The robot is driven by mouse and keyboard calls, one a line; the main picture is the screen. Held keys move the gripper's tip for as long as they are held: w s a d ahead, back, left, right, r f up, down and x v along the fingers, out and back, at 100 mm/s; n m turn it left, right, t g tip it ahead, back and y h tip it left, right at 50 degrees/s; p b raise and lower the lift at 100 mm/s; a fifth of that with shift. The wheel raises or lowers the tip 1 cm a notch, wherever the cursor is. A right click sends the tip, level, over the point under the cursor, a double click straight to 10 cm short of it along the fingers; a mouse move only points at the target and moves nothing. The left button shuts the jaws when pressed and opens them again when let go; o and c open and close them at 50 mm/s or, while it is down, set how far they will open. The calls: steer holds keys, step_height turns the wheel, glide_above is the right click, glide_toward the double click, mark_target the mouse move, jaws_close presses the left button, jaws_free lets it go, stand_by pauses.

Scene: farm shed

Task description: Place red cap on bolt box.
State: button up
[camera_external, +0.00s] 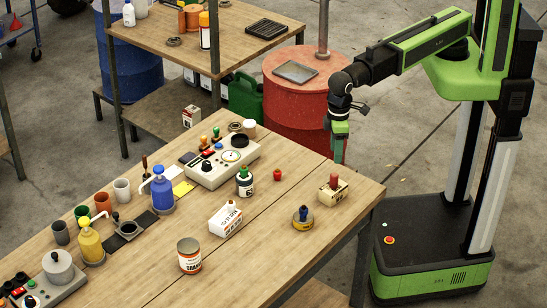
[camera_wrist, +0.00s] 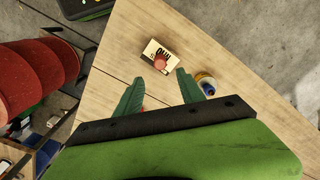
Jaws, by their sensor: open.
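A small red cap (camera_external: 277,174) stands alone on the bench top. In the wrist view a sliver of red (camera_wrist: 144,108), likely this cap, shows between my fingers above the dark gripper edge. A small tan box (camera_external: 333,190) with dark lettering stands near the bench's right corner, with another red piece (camera_external: 335,180) on top. The box also shows in the wrist view (camera_wrist: 150,50). I cannot read whether it is the bolt box.
A red drum (camera_external: 298,130) is beyond the bench. Bare wood lies between the cap and the tan box.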

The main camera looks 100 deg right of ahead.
steer(key=shift+r, duration=0.9)
steer(key=w+d, duration=0.2)
steer(key=d, duration=3.6)
steer(key=shift+w+d, duration=0.2)
steer(key=shift+w, duration=0.1)
step_height(320, 180, down, 9)
steer(key=b, duration=0.8)
steer(key=shift+r, duration=0.2)
